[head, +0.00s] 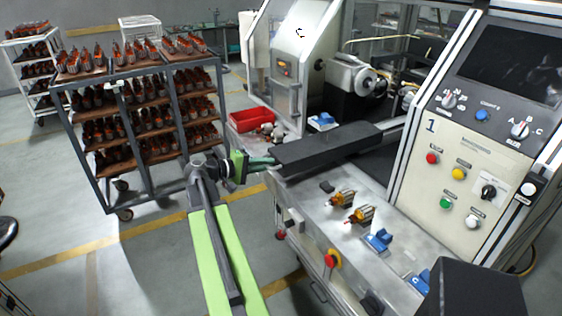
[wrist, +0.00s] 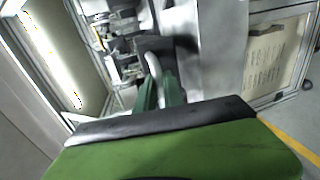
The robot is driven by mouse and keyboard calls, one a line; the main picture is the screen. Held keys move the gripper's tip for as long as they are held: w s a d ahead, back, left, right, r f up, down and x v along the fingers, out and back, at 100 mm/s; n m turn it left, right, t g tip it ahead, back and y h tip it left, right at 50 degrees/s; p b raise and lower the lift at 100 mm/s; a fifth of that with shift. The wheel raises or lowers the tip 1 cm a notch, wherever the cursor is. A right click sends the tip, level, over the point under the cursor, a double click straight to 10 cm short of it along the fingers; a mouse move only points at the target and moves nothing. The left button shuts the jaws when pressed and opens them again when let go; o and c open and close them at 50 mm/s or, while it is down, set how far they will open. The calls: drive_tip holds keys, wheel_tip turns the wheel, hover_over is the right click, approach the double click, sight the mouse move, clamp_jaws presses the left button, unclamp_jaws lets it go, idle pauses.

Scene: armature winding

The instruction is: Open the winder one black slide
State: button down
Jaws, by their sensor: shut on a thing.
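The black slide (head: 325,147) is a long flat dark bar lying across the back of the metal worktop, in front of the winder's work area. My gripper (head: 270,161) reaches in from the left and its green fingers meet the slide's left end. In the wrist view my gripper (wrist: 160,90) shows two green fingers close together, shut on the slide's end. The exact contact is small and partly hidden. The control panel marked 1 (head: 459,172) stands to the right of the slide.
Two copper armatures (head: 343,198) (head: 361,214) and a blue fixture (head: 377,240) sit on the worktop (head: 311,207). A red knob (head: 331,260) is on its front. A rack (head: 150,185) of parts stands at left. A red bin (head: 251,120) is behind.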

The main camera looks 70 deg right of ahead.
drive_tip(key=shift+f+v, duration=0.15)
drive_tip(key=shift+v, duration=0.75)
drive_tip(key=shift+f+v, duration=0.15)
drive_tip(key=shift+v, duration=0.75)
drive_tip(key=shift+w+d, duration=0.1)
drive_tip(key=shift+w, duration=0.1)
drive_tip(key=c, duration=1.5)
unclamp_jaws()
drive_tip(key=p+v, duration=0.3)
drive_tip(key=v, duration=1.4)
drive_tip(key=shift+a+p, duration=0.25)
drive_tip(key=shift+p, duration=0.1)
